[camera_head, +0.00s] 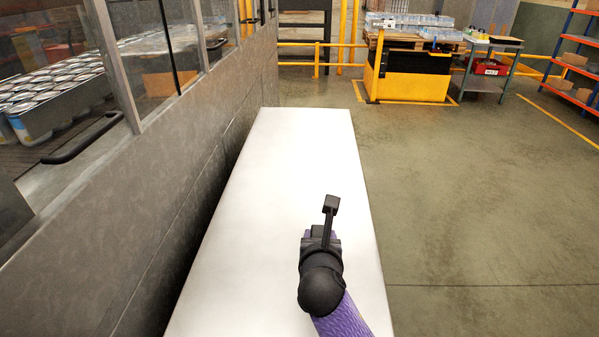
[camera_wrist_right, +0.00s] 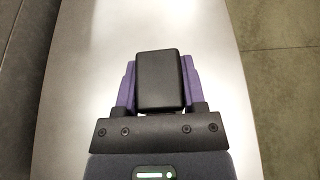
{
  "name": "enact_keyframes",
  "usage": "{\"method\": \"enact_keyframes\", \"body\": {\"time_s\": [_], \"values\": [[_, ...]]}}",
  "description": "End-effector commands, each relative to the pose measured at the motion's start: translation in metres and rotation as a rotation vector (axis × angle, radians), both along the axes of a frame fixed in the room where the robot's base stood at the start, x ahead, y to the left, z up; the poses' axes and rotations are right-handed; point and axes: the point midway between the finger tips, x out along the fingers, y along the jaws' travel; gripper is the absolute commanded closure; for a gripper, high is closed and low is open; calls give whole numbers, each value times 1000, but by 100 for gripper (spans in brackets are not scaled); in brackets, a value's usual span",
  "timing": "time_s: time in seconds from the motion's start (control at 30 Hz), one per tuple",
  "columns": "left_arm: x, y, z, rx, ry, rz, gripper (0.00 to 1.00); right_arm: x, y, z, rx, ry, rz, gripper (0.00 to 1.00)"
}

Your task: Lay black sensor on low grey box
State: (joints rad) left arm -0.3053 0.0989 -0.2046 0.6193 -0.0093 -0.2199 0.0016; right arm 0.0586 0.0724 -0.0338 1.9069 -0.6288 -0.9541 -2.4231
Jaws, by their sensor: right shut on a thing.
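The black sensor (camera_head: 331,204) is held by my right gripper (camera_head: 320,234) in the head view, its dark block end standing out beyond the gripper on a thin stem. In the right wrist view the sensor (camera_wrist_right: 160,80) sits between the two purple fingers of my right gripper (camera_wrist_right: 159,84), which is shut on it. Both are over a long pale flat top (camera_head: 290,170); the gap beneath the sensor cannot be judged. No separate low grey box can be made out. My left gripper is not in view.
A grey wall with windows (camera_head: 190,170) runs along the left of the pale top. Open concrete floor (camera_head: 480,200) lies to the right. A yellow-and-black pallet station (camera_head: 412,85), a small trolley (camera_head: 490,70) and a blue rack (camera_head: 580,60) stand farther back.

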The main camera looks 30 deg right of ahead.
Motion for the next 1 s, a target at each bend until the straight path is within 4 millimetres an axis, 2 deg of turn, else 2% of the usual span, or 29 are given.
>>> {"method": "enact_keyframes", "body": {"time_s": [0.1, 0.2, 0.37, 0.5, 0.83, 0.87, 1.0], "values": [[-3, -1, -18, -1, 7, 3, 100, -1, -4, -35, 8, 6, -4, 100], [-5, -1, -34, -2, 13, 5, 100, 0, -4, -60, 8, 5, -3, 100], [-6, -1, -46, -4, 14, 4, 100, 0, -4, -80, 6, 2, -2, 100], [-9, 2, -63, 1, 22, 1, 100, 0, -3, -107, 7, 4, -2, 100], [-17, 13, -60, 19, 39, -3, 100, 0, -4, -106, 4, 0, 0, 100], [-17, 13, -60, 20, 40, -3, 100, 0, -4, -107, 4, 0, 0, 45], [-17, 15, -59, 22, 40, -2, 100, 0, -4, -106, 5, 0, -1, 16]]}}
